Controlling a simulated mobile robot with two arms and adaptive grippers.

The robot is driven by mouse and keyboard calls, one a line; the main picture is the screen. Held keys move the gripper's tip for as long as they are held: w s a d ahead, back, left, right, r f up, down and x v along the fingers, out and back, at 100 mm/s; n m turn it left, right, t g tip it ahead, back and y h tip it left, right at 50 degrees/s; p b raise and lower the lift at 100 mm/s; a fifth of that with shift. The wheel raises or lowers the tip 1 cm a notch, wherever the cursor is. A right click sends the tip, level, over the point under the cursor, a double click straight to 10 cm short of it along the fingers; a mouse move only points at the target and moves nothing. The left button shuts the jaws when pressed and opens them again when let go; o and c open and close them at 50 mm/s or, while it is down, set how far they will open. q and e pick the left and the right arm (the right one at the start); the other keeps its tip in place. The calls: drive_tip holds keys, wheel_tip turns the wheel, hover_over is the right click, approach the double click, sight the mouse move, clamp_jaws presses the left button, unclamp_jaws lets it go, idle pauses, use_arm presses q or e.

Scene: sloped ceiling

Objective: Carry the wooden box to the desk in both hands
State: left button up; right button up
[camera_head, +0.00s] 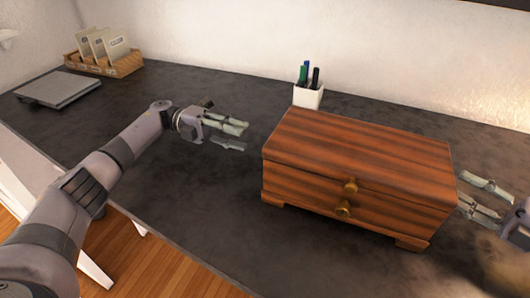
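The wooden box (360,160), reddish brown with dark stripes and two round brass knobs on its front, stands upright on the dark grey desk (190,235). My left gripper (245,136) is to the left of the box, apart from it, with its fingers spread and nothing between them. My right gripper (505,205) is at the right picture edge, close to the box's right side. Its fingers look spread and empty; part of it is cut off by the frame. I cannot tell whether it touches the box.
A white pen cup (308,97) with several pens stands behind the box near the wall. A closed grey laptop-like slab (58,90) and a wooden tray (128,65) with several upright cards are at the far left. The desk's front left is clear.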

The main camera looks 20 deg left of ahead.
use_arm(q)
drive_tip(key=shift+s+d+r, duration=0.1)
drive_tip(key=shift+d, duration=0.05)
use_arm(e)
drive_tip(key=v, duration=0.9)
drive_tip(key=shift+s+d, duration=0.25)
drive_tip(key=shift+d, duration=0.05)
